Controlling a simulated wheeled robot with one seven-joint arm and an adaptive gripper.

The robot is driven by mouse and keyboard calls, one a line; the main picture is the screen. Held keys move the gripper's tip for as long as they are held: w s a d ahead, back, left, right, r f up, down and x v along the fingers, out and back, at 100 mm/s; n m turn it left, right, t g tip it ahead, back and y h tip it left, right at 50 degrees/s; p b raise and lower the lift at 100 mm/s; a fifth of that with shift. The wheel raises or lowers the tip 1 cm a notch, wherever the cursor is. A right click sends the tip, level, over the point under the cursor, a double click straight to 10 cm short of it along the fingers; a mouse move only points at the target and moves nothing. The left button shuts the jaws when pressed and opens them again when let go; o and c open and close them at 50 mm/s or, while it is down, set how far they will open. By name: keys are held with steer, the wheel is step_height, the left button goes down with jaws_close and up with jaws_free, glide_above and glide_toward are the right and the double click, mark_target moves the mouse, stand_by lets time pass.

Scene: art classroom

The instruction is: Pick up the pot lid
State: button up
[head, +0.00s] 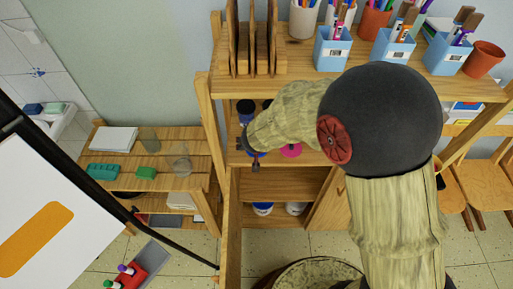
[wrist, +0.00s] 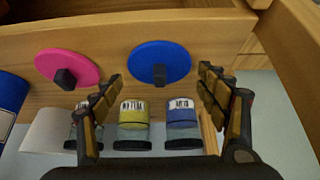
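Two round lids with dark knobs lie on the wooden shelf board, one blue (wrist: 180,57) and one pink (wrist: 67,53). I cannot tell which one is the pot lid. In the wrist view my gripper (wrist: 161,75) is open and empty, its fingers on either side of the blue lid's lower part in the picture. Whether they touch it cannot be told. In the head view my gripper (head: 248,153) hangs over the shelf, hiding most of the blue lid; the pink lid (head: 291,150) shows to its right.
A yellow-labelled jar (wrist: 133,118) and a blue-labelled jar (wrist: 182,118) show between my fingers, below the lids in the picture. A wooden edge (wrist: 297,45) runs along the right. Pen holders (head: 332,50) and a wooden rack (head: 242,60) stand on the top shelf.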

steer(key=c, duration=1.3)
steer(key=shift+r, duration=0.15)
